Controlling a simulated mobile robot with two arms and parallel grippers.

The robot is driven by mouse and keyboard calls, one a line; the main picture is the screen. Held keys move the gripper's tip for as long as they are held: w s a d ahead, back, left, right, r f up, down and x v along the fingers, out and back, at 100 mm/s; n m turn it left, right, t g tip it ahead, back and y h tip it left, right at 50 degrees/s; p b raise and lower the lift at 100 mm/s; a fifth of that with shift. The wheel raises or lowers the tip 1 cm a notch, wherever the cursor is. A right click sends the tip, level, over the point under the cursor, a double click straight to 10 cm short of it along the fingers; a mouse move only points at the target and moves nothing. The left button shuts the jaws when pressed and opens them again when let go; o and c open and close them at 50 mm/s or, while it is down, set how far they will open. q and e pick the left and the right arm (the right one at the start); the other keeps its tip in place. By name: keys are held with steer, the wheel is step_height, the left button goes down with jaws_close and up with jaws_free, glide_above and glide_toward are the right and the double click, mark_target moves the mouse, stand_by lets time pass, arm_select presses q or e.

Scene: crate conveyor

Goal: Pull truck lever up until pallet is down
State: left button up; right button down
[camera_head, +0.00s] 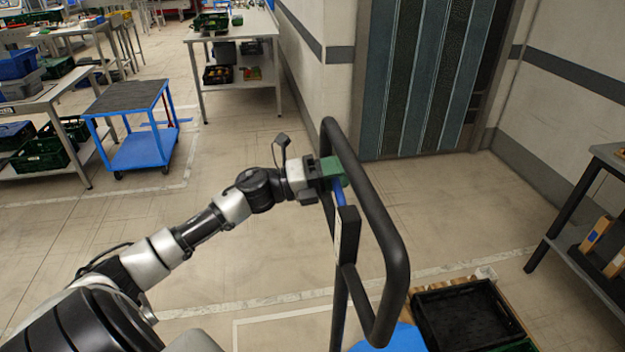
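The pallet truck's black loop handle (397,245) stands upright in the middle of the view. A blue lever (340,192) sticks up at the left side of its dark post (347,237). My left gripper (333,173), with green fingers, is at the top of the lever and hides its upper end. I cannot tell whether the fingers are closed on it. The wooden pallet (487,272) is at the lower right, partly cut off, with a black crate (463,312) on it. Its height above the floor is not clear. My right gripper is not in view.
A blue cart (138,152) stands at the left beside workbenches (45,97) with crates. A white table (237,27) is at the back. A dark strip curtain (425,80) covers a doorway behind the handle. A shelf (600,225) stands at the right. The floor between is clear.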

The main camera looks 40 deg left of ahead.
arm_select(q)
steer(key=b+v, duration=0.2)
steer(key=v, duration=0.7)
steer(key=shift+s+b, duration=0.15)
steer(key=shift+b, duration=0.2)
steer(key=shift+a+f, duration=0.1)
steer(key=shift+a, duration=0.05)
